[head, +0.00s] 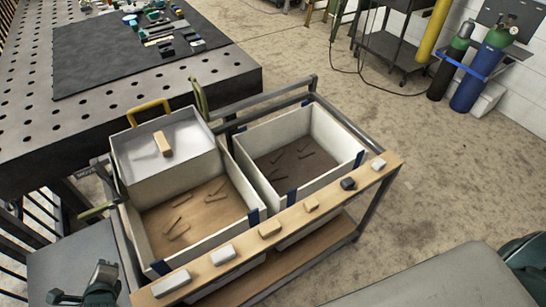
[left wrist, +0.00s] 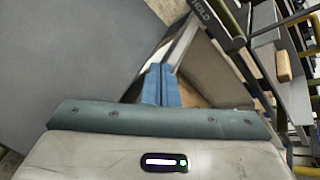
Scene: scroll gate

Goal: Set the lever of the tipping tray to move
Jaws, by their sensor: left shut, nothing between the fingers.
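The tipping tray (head: 150,185) is a pale metal box with a yellow handle (head: 150,110), over the back of the left bin. A wooden block (head: 163,144) lies on it; the block also shows in the left wrist view (left wrist: 283,66). An olive lever bar (head: 97,211) sticks out from the tray's left side. In the left wrist view an olive bar (left wrist: 235,25) stands beside a HOLD label (left wrist: 200,12). My left gripper (left wrist: 160,72) has its blue fingers together and empty, apart from the bar. My right gripper is not in view.
A wooden ledge (head: 290,222) with several small blocks runs along the front. A grey panel (head: 70,255) lies left of the cart. A perforated table (head: 225,75) stands behind.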

